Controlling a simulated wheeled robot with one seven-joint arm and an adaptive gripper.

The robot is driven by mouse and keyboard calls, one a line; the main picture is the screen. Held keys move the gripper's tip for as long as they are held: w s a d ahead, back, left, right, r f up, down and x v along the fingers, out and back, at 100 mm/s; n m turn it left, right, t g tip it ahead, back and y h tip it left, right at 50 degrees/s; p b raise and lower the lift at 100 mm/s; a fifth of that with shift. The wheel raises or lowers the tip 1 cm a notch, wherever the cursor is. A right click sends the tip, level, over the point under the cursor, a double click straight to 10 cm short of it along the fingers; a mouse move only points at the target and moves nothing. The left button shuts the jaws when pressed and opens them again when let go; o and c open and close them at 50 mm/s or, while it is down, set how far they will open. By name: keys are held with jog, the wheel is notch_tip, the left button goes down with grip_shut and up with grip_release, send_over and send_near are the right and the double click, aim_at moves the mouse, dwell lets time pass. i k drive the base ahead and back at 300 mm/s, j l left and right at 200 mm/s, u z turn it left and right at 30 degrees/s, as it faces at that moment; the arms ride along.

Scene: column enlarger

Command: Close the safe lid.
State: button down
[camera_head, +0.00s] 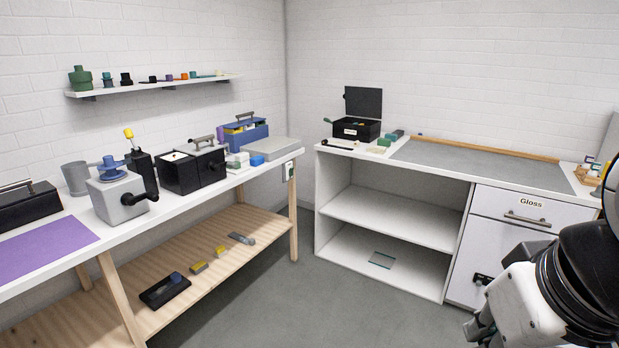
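The safe (359,131) is a small black box with a white label on its front, standing at the left end of the white counter. Its black lid (363,103) is open and stands nearly upright at the back of the box. A few small coloured things show inside. My gripper (480,326) seems to be at the lower right edge of the picture, partly cut off, far from the safe and in front of the drawers. Its fingertips cannot be made out, nor whether they are open.
A black-handled tool (341,144) lies before the safe, and green blocks (390,138) stand to its right. A grey mat (480,162) covers the counter's middle. A bench (165,205) with boxes stands at left. The floor (300,290) between is clear.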

aim_at(360, 102)
jog(key=i, duration=2.3)
